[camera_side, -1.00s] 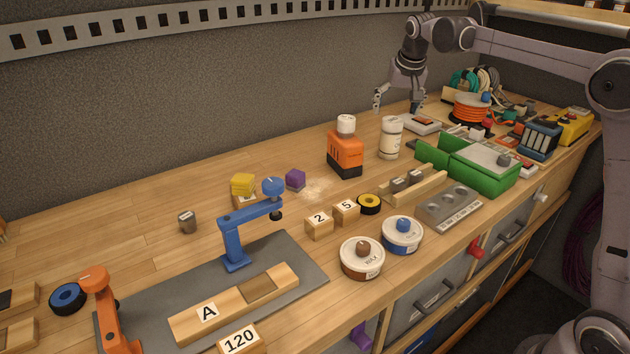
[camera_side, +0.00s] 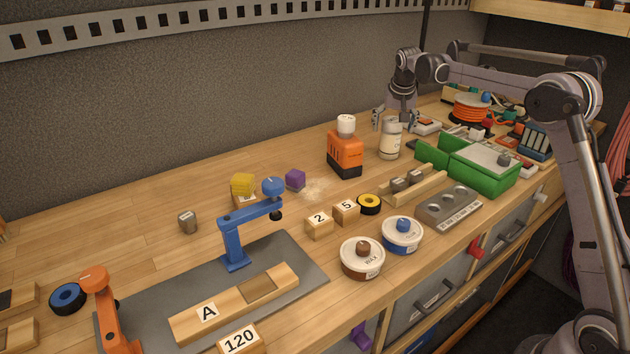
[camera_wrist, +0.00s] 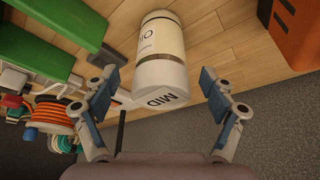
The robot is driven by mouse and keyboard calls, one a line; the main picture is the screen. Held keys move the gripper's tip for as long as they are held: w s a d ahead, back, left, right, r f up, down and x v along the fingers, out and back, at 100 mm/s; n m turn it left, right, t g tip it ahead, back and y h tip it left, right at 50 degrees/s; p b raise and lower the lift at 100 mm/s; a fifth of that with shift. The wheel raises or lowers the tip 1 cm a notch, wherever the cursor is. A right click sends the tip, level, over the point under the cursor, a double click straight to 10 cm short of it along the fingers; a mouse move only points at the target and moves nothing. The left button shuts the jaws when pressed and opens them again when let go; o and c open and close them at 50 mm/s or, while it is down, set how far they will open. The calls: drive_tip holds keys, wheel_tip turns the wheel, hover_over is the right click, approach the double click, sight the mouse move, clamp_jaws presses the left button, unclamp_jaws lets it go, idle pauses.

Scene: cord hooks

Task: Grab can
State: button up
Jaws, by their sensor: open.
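The can (camera_side: 390,140) is a white cylinder with a dark-printed label, standing upright on the wooden bench just right of the orange block-shaped tool. In the wrist view the can (camera_wrist: 161,55) lies between and beyond my open fingers, its printed end toward the camera. My gripper (camera_side: 395,122) is open and empty, at the level of the can's upper part in the side view. The open fingers also show in the wrist view (camera_wrist: 158,98), one on each side of the can's near end. I cannot tell whether either finger touches it.
The orange tool (camera_side: 345,150) stands close left of the can. A green box (camera_side: 485,178) is to its right in front. An orange cable spool (camera_side: 472,108) and small boxes stand behind on the right. The bench front of the can is partly clear.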

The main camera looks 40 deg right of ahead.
sight(391, 135)
drive_tip(key=shift+x, duration=1.95)
drive_tip(key=shift+a, duration=0.1)
drive_tip(key=c, duration=1.7)
